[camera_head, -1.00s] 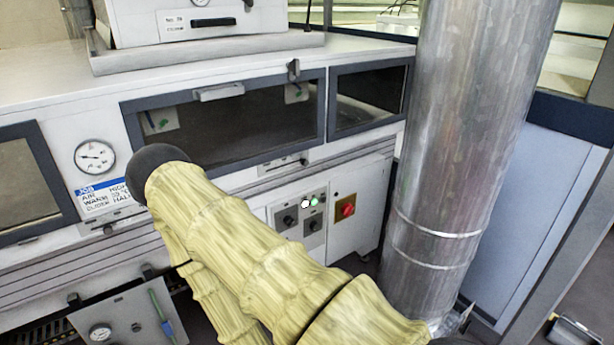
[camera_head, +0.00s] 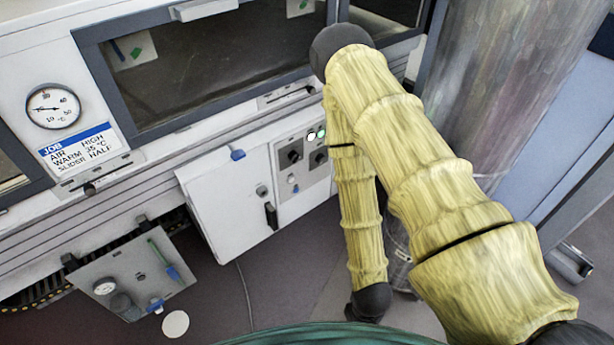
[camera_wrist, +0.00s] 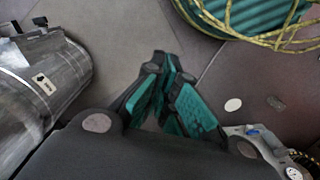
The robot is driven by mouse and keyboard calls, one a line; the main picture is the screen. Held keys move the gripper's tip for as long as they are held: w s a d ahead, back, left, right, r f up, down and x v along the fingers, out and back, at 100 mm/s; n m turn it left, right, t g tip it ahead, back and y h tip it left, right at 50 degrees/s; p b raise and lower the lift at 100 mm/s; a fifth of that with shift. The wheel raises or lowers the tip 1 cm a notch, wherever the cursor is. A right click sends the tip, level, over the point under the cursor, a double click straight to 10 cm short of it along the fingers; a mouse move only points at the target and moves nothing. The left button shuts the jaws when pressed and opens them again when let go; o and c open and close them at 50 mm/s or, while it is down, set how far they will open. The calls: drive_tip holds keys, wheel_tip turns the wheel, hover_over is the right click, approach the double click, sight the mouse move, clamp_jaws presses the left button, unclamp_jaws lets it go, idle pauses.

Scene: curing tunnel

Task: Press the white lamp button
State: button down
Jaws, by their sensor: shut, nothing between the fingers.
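The white lamp button (camera_head: 311,136) is a small round pale cap on the grey control panel (camera_head: 288,186) low on the machine front. The gripper's fingers do not show clearly in the head view, where the arm's dark wrist end hangs low, below and right of the panel. The button is not in the wrist view.
A white cabinet door (camera_head: 228,202) with a black handle stands left of the panel. A tilted gauge plate (camera_head: 128,278) juts out low left. A silver duct (camera_head: 500,80) stands at right and also fills the wrist view's left. A white disc (camera_head: 175,323) lies on the floor.

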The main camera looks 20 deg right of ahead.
sight(291, 180)
drive_tip(key=shift+w, duration=0.1)
drive_tip(key=w+d+f+n+t+y+b, duration=0.1)
drive_tip(key=w+f+n+t+b, duration=0.3)
drive_tip(key=w, duration=0.8)
drive_tip(key=w+f+n+t+y+b, duration=0.1)
drive_tip(key=w+f+y+b, duration=0.1)
drive_tip(key=w+b, duration=0.65)
drive_tip(key=w+d+r+n+t+y+b, duration=0.1)
drive_tip(key=w+r+n+b, duration=0.1)
drive_tip(key=w, duration=0.9)
drive_tip(key=w+d+r+n+t+y+b, duration=0.1)
drive_tip(key=w+r+n+b, duration=0.2)
drive_tip(key=w, duration=0.8)
drive_tip(key=shift+d+r+n+y+b, duration=0.15)
drive_tip(key=shift+r+n+y+b, duration=0.35)
drive_tip(key=shift+n, duration=0.4)
drive_tip(key=shift+w+r, duration=0.1)
drive_tip(key=shift+w, duration=0.1)
drive_tip(key=w+a, duration=0.3)
drive_tip(key=w, duration=0.5)
